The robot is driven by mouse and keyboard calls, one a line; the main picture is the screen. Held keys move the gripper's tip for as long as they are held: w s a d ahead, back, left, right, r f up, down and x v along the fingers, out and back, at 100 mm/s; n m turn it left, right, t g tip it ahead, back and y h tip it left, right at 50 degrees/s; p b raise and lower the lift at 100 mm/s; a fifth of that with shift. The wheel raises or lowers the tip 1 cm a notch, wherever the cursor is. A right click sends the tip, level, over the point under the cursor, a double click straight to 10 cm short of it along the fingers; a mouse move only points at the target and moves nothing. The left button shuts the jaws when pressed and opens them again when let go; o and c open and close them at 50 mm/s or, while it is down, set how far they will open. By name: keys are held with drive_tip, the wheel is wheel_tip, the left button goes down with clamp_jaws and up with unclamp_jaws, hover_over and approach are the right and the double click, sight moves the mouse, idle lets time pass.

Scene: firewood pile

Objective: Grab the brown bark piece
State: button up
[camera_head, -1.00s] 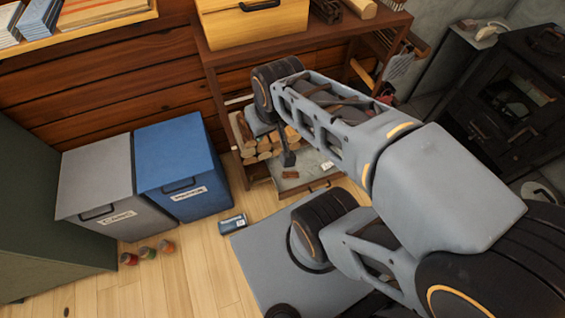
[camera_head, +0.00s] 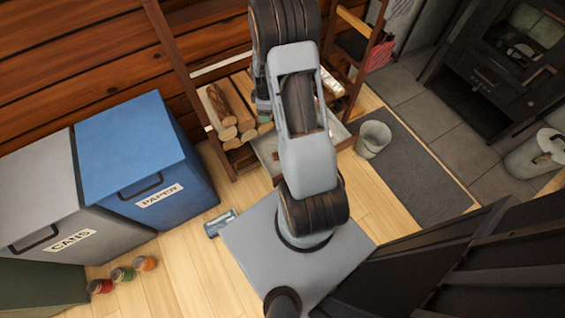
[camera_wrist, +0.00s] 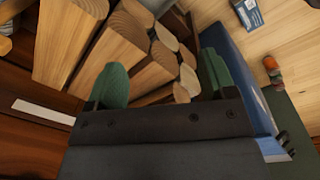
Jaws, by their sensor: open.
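A small brown piece (camera_head: 276,156), seemingly the bark piece, lies on the grey tray (camera_head: 264,147) in front of the stacked firewood in the head view. My arm covers part of it. I cannot make it out in the wrist view. My gripper (camera_wrist: 163,80) is open, its two green fingers spread above the ends of the split logs (camera_wrist: 120,48). In the head view my gripper (camera_head: 264,117) is at the right side of the log stack (camera_head: 232,105), partly hidden by my arm. Nothing shows held between the fingers.
A blue paper bin (camera_head: 140,140) and a grey cans bin (camera_head: 40,185) stand at the left.

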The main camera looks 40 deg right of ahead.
drive_tip(key=s+d+f+n+b, duration=0.1)
drive_tip(key=f+b, duration=0.1)
drive_tip(key=f, duration=0.7)
drive_tip(key=s+d+f+n+b, duration=0.1)
drive_tip(key=d+f+b, duration=0.1)
drive_tip(key=f, duration=0.8)
drive_tip(key=s+d+f+n+g+b, duration=0.1)
drive_tip(key=f+b, duration=0.3)
drive_tip(key=f, duration=0.5)
drive_tip(key=shift+d+f, duration=0.25)
drive_tip(key=shift+f, duration=0.05)
drive_tip(key=shift+a+f+b, duration=0.1)
drive_tip(key=shift+f+b, duration=1.4)
drive_tip(key=shift+f, duration=1.45)
drive_tip(key=shift+r, duration=0.1)
drive_tip(key=c, duration=1)
drive_tip(key=shift+r, duration=0.1)
